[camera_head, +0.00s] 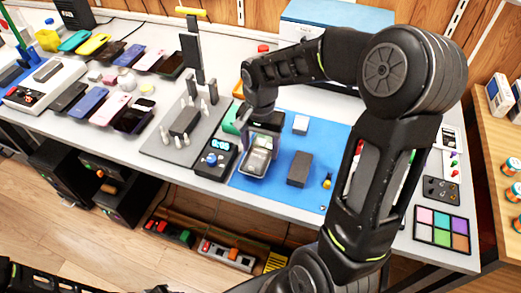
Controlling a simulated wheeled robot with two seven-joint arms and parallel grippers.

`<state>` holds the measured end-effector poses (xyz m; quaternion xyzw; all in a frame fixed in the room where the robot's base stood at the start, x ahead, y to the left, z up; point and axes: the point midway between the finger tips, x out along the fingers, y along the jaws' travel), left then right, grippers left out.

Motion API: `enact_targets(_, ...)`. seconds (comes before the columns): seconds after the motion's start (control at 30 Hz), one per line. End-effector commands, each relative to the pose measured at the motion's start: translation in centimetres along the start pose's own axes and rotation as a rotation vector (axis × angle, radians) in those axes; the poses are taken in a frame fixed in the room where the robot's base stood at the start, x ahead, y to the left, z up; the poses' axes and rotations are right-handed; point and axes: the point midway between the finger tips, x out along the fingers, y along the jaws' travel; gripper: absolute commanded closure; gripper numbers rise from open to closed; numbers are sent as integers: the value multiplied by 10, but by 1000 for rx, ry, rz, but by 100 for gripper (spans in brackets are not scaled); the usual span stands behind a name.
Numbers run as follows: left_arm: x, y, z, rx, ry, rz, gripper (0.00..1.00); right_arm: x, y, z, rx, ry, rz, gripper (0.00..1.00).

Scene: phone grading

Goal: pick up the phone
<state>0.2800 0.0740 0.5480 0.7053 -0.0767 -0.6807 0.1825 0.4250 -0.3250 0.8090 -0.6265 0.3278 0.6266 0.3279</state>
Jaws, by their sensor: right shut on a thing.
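My right arm reaches in from the right, and its gripper (263,140) points down over the blue mat. It is shut on a pale grey, rounded rectangular thing that looks like the phone (257,162). The phone is tilted, and its upper end is hidden between the fingers. I cannot tell whether its lower end touches the mat. Dark parts of my left arm show at the bottom left, but its gripper is out of view.
A black device with a display (215,158) stands close left. A grey pegged fixture (186,130) and several phones lie farther left. A colour chart (442,229) lies at right.

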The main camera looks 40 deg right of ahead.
Motion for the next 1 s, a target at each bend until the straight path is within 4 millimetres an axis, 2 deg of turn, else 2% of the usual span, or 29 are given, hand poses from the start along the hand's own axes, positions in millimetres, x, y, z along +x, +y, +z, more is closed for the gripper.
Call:
enact_targets(0.27, -5, 2, 0, 0, 0, 0, 64, -12, -1, -1, 0, 3, -2, 80)
enact_targets(0.6, -6, 2, 0, 0, 0, 0, 64, -76, -1, -1, 0, 4, -4, 80)
enact_targets(0.73, -6, 3, 0, 0, 0, 0, 64, -96, -1, -1, -1, 3, -3, 80)
enact_targets(0.87, -7, 3, 0, 0, 0, 0, 64, -105, 0, 0, 0, 1, -1, 80)
enact_targets(1.0, -7, 3, 0, 0, 0, 0, 64, -106, 0, 0, 0, 0, 0, 80)
